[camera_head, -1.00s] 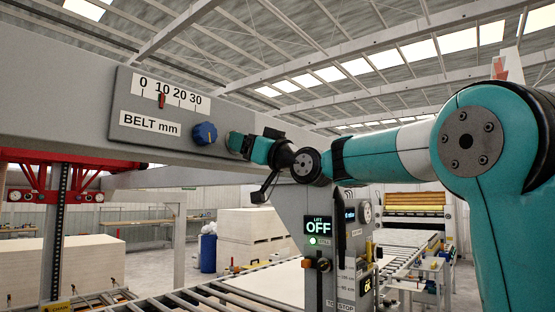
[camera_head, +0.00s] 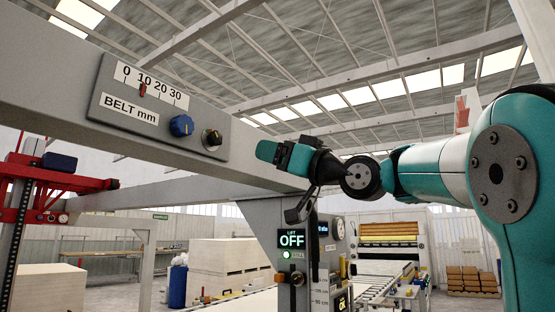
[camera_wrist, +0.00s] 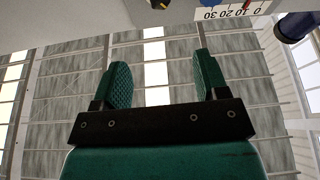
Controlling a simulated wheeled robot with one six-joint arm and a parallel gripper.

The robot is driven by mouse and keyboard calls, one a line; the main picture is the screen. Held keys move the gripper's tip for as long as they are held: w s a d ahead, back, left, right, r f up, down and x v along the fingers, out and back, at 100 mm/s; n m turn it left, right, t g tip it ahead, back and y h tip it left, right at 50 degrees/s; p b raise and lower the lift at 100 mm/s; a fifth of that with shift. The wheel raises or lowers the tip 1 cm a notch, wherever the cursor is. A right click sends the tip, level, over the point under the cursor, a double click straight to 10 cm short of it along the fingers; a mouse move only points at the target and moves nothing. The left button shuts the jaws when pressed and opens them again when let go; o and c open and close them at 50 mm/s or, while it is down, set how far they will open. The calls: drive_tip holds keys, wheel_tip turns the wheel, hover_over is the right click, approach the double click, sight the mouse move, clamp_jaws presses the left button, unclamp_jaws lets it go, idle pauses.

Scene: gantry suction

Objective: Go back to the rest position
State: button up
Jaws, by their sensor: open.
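My gripper (camera_head: 262,150) is at the end of my teal arm, in the middle of the head view, to the right of the belt panel (camera_head: 152,108) and apart from it. In the wrist view its two green fingers (camera_wrist: 163,82) stand wide apart with nothing between them. The panel carries a scale from 0 to 30, a red pointer near 10, a blue knob (camera_head: 181,125) and a smaller dark knob (camera_head: 212,139). The scale also shows upside down at the top right of the wrist view (camera_wrist: 232,12).
The grey gantry beam (camera_head: 60,65) runs close behind my gripper. Below it stands a control post with a display reading OFF (camera_head: 291,239) and a green light. A red carriage (camera_head: 50,185) is at the left. Board stacks (camera_head: 228,258) stand behind. Open air lies above my arm.

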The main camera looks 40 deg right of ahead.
idle(0.4)
drive_tip(key=w+a+f+g, duration=0.1)
drive_tip(key=a+f+g, duration=0.2)
drive_tip(key=a+f, duration=0.35)
drive_tip(key=a+f+g+y, duration=0.1)
drive_tip(key=a+f+g, duration=0.25)
drive_tip(key=f, duration=0.55)
drive_tip(key=w+a+f+g, duration=0.1)
drive_tip(key=a+f+g, duration=0.2)
drive_tip(key=a+f, duration=0.35)
drive_tip(key=s+a+f+n+g+h, duration=0.1)
drive_tip(key=s+a+f+g, duration=0.1)
drive_tip(key=s+f+g, duration=0.4)
drive_tip(key=s+a+f+n+g+h, duration=0.2)
drive_tip(key=s+f+g, duration=0.4)
drive_tip(key=s+f, duration=0.7)
wheel_tip(320, 180, down, 4)
drive_tip(key=shift+s+a+r, duration=0.1)
drive_tip(key=shift+s+a, duration=0.2)
drive_tip(key=shift+a, duration=0.05)
